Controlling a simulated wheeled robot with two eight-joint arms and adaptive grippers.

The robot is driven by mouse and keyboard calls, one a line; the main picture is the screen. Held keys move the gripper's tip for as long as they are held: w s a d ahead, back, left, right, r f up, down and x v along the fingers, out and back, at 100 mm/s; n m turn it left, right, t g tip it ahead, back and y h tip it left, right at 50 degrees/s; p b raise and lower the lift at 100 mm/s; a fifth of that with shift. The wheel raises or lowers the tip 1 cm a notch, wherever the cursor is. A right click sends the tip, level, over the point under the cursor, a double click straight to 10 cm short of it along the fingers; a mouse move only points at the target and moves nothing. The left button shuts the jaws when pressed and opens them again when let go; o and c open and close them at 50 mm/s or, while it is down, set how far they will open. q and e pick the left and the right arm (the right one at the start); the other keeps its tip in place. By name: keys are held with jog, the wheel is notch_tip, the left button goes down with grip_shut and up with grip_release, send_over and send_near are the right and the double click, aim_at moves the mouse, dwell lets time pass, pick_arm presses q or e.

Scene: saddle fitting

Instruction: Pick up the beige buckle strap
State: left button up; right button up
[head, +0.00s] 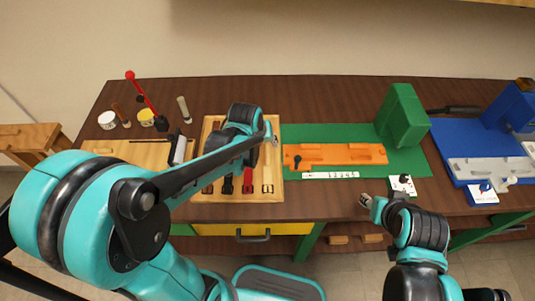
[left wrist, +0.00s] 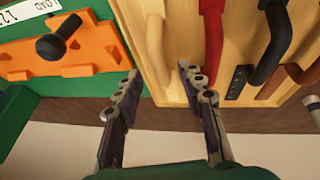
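The beige buckle strap (left wrist: 155,45) lies on the light wooden tray (head: 212,127), close to the edge beside the green mat. In the left wrist view it runs up between my left fingertips, touching neither as far as I can see. My left gripper (left wrist: 158,76) is open and empty, above the tray's edge. In the head view my left arm and gripper cover much of the tray, and the strap's lower part shows near the tray's right side (head: 267,182). My right gripper (head: 367,202) is near the front table edge; its finger opening is unclear.
A red strap (left wrist: 212,40) and darker straps lie beside the beige one. An orange fixture (head: 340,154) with a dark knob sits on the green mat (head: 330,131). A green block (head: 403,115) and a blue station (head: 455,135) stand right. Jars and tools stand left.

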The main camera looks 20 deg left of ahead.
aim_at(267, 146)
pick_arm(q)
jog(key=b+x, duration=0.1)
jog(key=x, duration=0.3)
jog(key=shift+f+b, duration=0.15)
jog(key=shift+b, duration=0.2)
grip_shut()
